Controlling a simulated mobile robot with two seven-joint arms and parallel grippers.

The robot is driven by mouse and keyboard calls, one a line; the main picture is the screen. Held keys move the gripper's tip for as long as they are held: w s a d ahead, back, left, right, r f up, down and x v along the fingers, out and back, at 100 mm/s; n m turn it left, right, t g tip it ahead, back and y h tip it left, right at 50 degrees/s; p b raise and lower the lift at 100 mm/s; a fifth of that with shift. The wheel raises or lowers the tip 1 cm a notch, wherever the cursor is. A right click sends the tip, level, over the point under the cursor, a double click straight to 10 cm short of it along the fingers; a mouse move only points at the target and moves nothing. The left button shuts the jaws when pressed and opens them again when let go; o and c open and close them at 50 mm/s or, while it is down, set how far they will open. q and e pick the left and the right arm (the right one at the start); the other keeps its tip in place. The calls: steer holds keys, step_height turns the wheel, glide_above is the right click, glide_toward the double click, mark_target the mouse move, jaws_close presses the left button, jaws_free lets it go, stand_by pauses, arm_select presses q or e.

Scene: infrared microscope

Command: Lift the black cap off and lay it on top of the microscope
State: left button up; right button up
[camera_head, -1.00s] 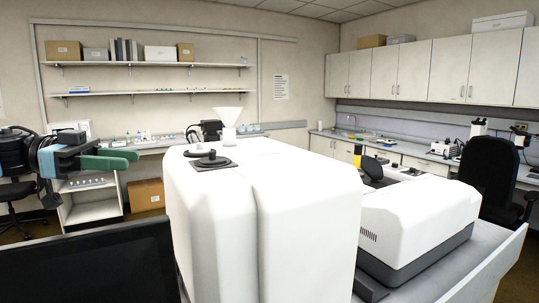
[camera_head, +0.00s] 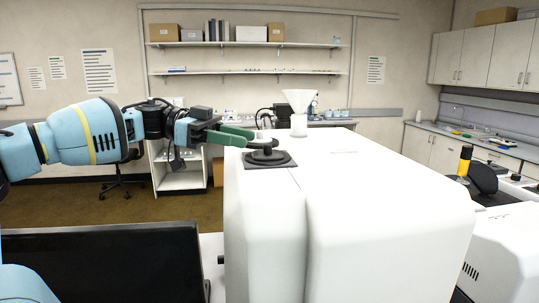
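The black cap (camera_head: 264,154) is a round disc with a raised knob. It sits on a flat black square plate (camera_head: 283,164) on top of the white microscope (camera_head: 380,195), near its left edge. My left gripper (camera_head: 250,138) has green fingers and reaches in from the left. Its fingertips are close to the cap's knob, at its upper left in the picture. The fingers look apart, with nothing between them. I cannot tell whether a fingertip touches the cap. My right gripper is out of view.
A white funnel (camera_head: 299,100) stands behind the cap at the microscope's back edge. The microscope's top to the right of the cap is bare. A black monitor (camera_head: 105,260) is at the lower left. A yellow-and-black eyepiece part (camera_head: 464,162) rises at the right.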

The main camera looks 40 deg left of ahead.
mark_target(267, 146)
arm_select(q)
steer(key=shift+w+d+f, duration=0.15)
steer(key=shift+w+d, duration=0.2)
steer(key=shift+d, duration=0.2)
steer(key=x, duration=0.4)
steer(key=shift+w+f+b, duration=0.15)
steer(key=shift+f+b, duration=0.2)
steer(key=shift+f, duration=0.05)
steer(key=shift+w+d, duration=0.2)
steer(key=shift+d, duration=0.2)
steer(key=shift+r, duration=0.1)
jaws_close()
